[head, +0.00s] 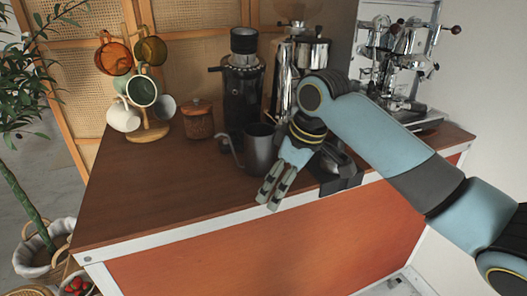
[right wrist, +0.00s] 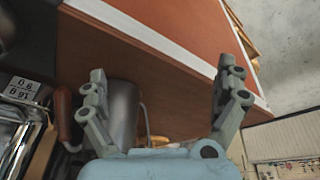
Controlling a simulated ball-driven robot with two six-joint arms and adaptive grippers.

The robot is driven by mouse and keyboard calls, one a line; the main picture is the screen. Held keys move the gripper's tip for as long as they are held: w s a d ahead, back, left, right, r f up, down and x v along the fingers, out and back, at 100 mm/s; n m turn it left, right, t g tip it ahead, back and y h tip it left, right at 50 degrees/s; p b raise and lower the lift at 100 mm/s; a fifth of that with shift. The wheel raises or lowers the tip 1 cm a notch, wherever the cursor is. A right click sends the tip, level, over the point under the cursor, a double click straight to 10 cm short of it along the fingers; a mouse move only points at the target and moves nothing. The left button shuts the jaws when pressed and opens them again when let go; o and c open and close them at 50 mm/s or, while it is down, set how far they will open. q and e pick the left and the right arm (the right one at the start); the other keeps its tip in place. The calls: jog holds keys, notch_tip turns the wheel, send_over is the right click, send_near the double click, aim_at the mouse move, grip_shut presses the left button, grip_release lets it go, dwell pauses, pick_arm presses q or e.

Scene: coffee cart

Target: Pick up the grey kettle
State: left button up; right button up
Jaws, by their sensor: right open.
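The grey kettle (head: 258,150) stands upright on the brown cart top near its front edge, with its thin spout (head: 229,146) toward the left. My right gripper (head: 270,196) is open and empty at the kettle's front right, its fingers pointing down and left past the cart's front edge. In the right wrist view the kettle (right wrist: 123,108) shows between the spread fingers (right wrist: 162,88), closer to the left finger, which overlaps its side. I see no contact for certain. The kettle's right side is partly hidden by my gripper in the head view. My left gripper is not in view.
A black grinder (head: 243,95) stands behind the kettle. A lidded brown jar (head: 198,120) and a mug tree (head: 150,132) stand to the left. A steel espresso machine (head: 395,60) is at the back right. The cart top's front left (head: 140,195) is clear.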

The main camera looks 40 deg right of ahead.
aim_at(262, 138)
jog(key=w+d+r+n+y, duration=0.1)
jog(key=w+d+r, duration=0.2)
jog(key=w+r, duration=0.25)
jog(key=w+d+r+n, duration=0.1)
jog(key=w+d+r, duration=0.25)
jog(key=r, duration=0.35)
jog(key=shift+w+a+r+p+x, duration=0.1)
jog(key=shift+w+a+p+x, duration=0.1)
jog(key=shift+x, duration=1.5)
jog(key=shift+w+a+r+p+x, duration=0.1)
jog(key=shift+w+a+p+x, duration=0.05)
jog(key=shift+x, duration=1.6)
jog(key=shift+w+a+r+p+x, duration=0.1)
jog(key=shift+w+a+p+x, duration=0.1)
jog(key=shift+x, duration=1.5)
jog(key=shift+t, duration=0.3)
jog(key=c, duration=1.7)
